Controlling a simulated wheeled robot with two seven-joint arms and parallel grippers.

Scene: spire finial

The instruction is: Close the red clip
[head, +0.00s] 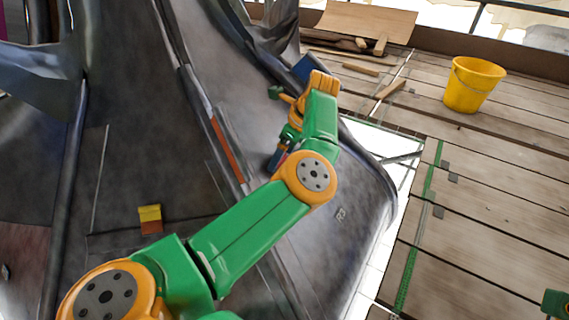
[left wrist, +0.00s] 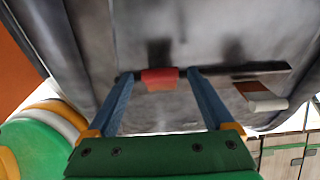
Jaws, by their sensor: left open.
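In the left wrist view the red clip (left wrist: 160,79) is a small red block against the grey metal sheet (left wrist: 90,45). My left gripper (left wrist: 159,74) is open, with one blue finger on either side of the clip and a gap on each side. I cannot tell whether the fingertips touch the sheet. In the head view my left gripper (head: 279,155) is mostly hidden behind its own wrist, over the right part of the grey structure. The red clip cannot be made out there.
Right of the clip, a grey part with a brown-red face (left wrist: 263,95) juts out near the finger. In the head view a yellow and orange block (head: 150,219) sits on the grey structure. A yellow bucket (head: 474,84) and loose wood pieces (head: 360,68) rest on planks at right.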

